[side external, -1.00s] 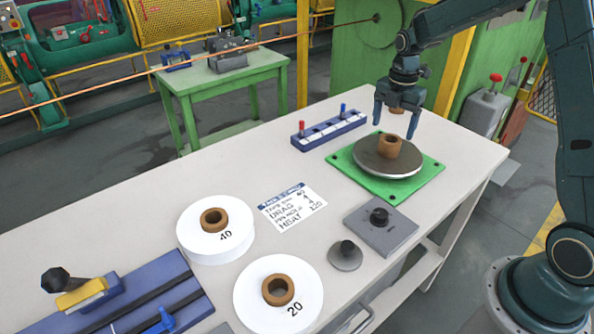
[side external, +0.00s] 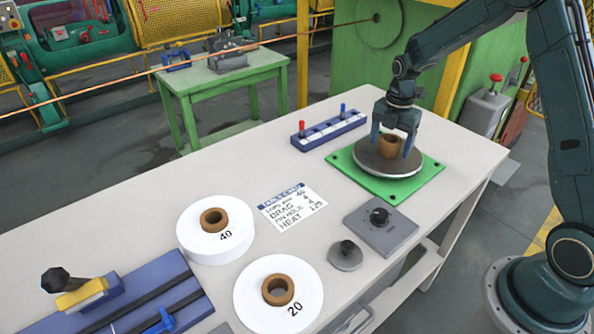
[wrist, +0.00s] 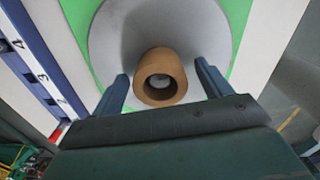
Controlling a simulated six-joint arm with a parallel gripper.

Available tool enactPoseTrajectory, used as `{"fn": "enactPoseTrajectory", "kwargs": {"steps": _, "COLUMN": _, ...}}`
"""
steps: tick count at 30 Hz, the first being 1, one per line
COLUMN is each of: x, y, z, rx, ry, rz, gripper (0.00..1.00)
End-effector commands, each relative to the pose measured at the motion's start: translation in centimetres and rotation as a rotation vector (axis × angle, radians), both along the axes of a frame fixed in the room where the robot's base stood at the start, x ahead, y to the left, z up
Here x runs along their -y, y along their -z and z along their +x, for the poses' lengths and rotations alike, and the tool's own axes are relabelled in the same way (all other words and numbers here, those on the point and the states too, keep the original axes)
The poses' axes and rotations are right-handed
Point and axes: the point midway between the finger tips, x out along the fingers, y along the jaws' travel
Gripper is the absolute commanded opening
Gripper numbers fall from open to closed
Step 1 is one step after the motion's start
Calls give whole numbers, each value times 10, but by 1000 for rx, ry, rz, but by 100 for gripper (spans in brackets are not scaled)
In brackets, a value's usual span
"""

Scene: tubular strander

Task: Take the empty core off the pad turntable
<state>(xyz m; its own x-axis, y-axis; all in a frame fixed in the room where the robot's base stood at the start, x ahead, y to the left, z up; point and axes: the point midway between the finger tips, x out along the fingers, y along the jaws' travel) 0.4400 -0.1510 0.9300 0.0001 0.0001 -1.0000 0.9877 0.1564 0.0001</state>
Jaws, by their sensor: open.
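The empty core (side external: 390,144) is a short brown tube. It stands upright at the middle of the grey round pad turntable (side external: 366,160), which sits on a green base plate (side external: 432,176). My gripper (side external: 392,150) is open and low over the turntable, with one finger on either side of the core. In the wrist view the core (wrist: 160,77) shows its open bore between my two fingers, with a gap visible on both sides. The turntable (wrist: 115,40) spreads behind it.
A blue peg rack (side external: 329,130) with a red and a blue peg stands left of the turntable. A grey plate with a black knob (side external: 380,228) lies in front. White rolls marked 40 (side external: 205,240) and 20 (side external: 262,306) and a table card (side external: 293,205) are farther left.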

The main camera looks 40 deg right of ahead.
Motion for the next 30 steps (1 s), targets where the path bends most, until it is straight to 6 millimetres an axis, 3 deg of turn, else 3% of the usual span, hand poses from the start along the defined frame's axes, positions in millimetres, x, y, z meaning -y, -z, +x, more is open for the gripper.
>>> {"fn": "enactPoseTrajectory", "kwargs": {"steps": 11, "x": 0, "y": 0, "z": 0, "rx": 0, "ry": 0, "rz": 0, "gripper": 77}}
{"fn": "enactPoseTrajectory", "kwargs": {"steps": 12, "x": 0, "y": 0, "z": 0, "rx": 0, "ry": 0, "rz": 0, "gripper": 76}}
{"fn": "enactPoseTrajectory", "kwargs": {"steps": 19, "x": 0, "y": 0, "z": 0, "rx": 0, "ry": 0, "rz": 0, "gripper": 30}}
{"fn": "enactPoseTrajectory", "kwargs": {"steps": 30, "x": 0, "y": -2, "z": 0, "rx": 1, "ry": 0, "rz": 0, "gripper": 29}}
